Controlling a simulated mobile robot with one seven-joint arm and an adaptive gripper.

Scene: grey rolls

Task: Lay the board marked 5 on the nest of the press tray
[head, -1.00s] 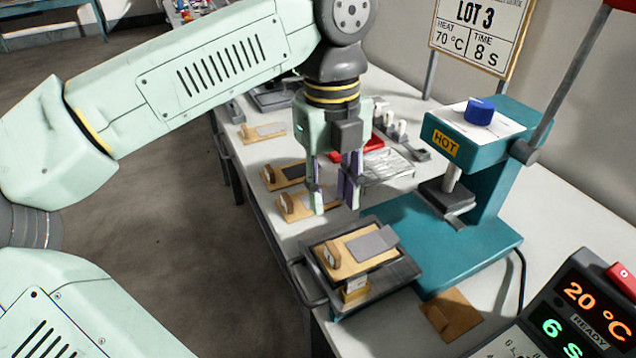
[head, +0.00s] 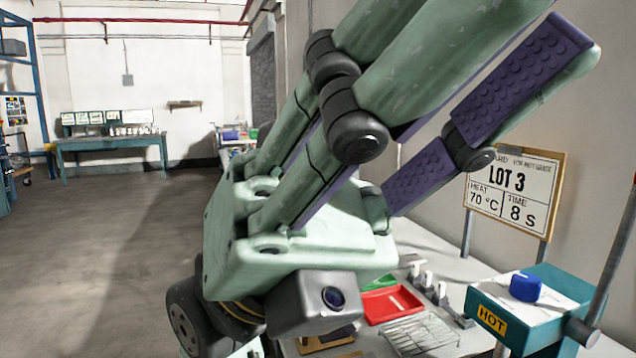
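My gripper (head: 500,60) fills the middle of the head view, close to the camera and raised above the bench. Its fingers point up and to the right, and the nearer one runs out of the top edge. A board with a dark plate (head: 325,341) lies partly hidden at the bottom edge; no number is readable.
The bench holds a red tray (head: 392,304), a wire rack (head: 420,334) and a grey holder with white pieces (head: 428,283). A LOT 3 sign (head: 512,195) stands behind, reading 70 °C and 8 s. Open floor (head: 90,260) lies to the left, with a far workbench (head: 110,142).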

